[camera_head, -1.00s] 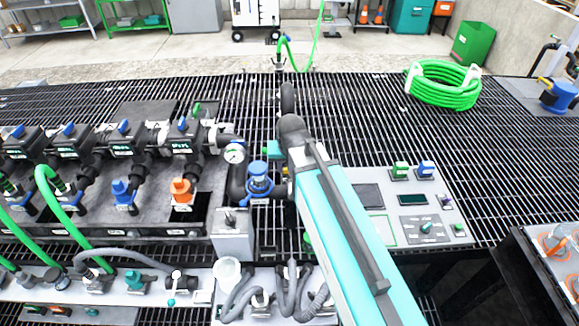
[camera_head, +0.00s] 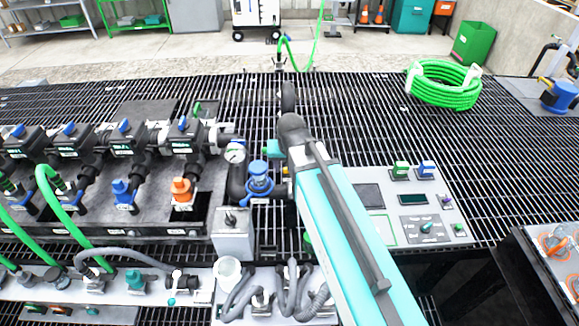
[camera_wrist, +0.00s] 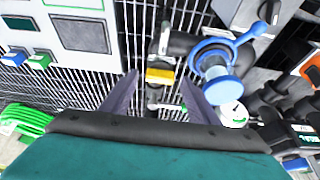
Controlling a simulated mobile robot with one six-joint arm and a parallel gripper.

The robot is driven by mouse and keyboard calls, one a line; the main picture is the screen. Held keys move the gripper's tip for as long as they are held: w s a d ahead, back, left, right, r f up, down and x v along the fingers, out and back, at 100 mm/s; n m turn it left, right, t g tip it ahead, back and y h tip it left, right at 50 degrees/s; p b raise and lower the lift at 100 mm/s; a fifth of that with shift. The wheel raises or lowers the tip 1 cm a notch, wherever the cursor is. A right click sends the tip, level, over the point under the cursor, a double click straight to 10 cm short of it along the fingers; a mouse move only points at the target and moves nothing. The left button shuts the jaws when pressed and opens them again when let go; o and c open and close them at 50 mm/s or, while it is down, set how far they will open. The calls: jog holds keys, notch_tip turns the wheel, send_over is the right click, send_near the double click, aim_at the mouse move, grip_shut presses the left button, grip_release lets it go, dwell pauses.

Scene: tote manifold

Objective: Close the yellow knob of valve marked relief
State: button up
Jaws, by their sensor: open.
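The yellow knob (camera_wrist: 160,75) shows in the wrist view as a small bar on a dark vertical pipe fitting. My gripper (camera_wrist: 159,78) is open, with one grey finger on each side of the knob in the picture. I cannot tell how deep the fingertips are relative to it, and no contact is visible. No relief marking is readable. In the head view my arm hides most of the knob and the fingers.
A blue-capped fitting (camera_wrist: 218,82) stands close to the right finger; it also shows in the head view (camera_head: 258,178). A pressure gauge (camera_head: 235,153) sits beside it. A control panel (camera_head: 410,207) lies right of my arm. Several valves (camera_head: 123,150) stand left.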

jog(key=b+v, duration=0.1)
jog(key=v, duration=1.2)
jog(key=shift+s+r, duration=0.15)
jog(key=shift+r, duration=0.05)
dwell(0.6)
